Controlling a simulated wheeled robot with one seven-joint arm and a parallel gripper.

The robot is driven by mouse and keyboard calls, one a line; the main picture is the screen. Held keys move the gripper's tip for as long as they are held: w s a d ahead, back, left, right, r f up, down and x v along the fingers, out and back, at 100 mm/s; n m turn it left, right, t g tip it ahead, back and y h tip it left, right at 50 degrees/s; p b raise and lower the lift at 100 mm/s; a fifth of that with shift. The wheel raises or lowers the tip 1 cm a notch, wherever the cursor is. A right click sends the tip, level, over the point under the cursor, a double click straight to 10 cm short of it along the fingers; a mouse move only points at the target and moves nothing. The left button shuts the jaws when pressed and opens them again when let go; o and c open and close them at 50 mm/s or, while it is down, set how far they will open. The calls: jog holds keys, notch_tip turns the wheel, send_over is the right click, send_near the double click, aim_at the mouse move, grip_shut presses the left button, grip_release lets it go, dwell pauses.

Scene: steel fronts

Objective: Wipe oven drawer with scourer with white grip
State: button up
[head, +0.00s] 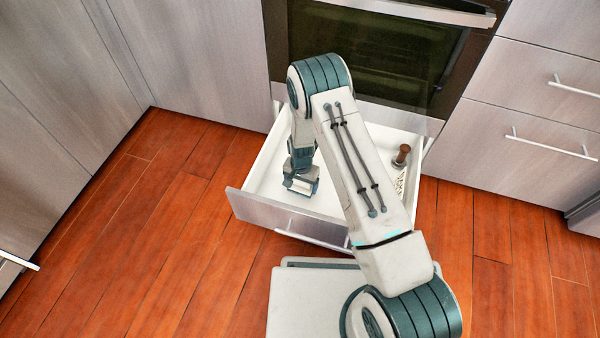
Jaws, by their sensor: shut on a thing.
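The oven drawer (257,211) is pulled open below the oven, with a white inside and a steel front. My gripper (303,187) points down inside the drawer, left of its middle and near the front. It is shut on the scourer with white grip (309,188), of which only a small pale part with a bluish edge shows. The scourer is low, at or near the drawer floor; I cannot tell whether it touches. My arm hides the middle of the drawer.
A brown, knobbed object (402,155) stands in the drawer's right part, with a pale patterned thing (400,182) in front of it. The oven (385,45) is above the drawer. Steel cabinets stand on both sides. The wooden floor (150,220) is clear at left.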

jog(key=shift+r+p, duration=1.35)
jog(key=shift+r, duration=1.15)
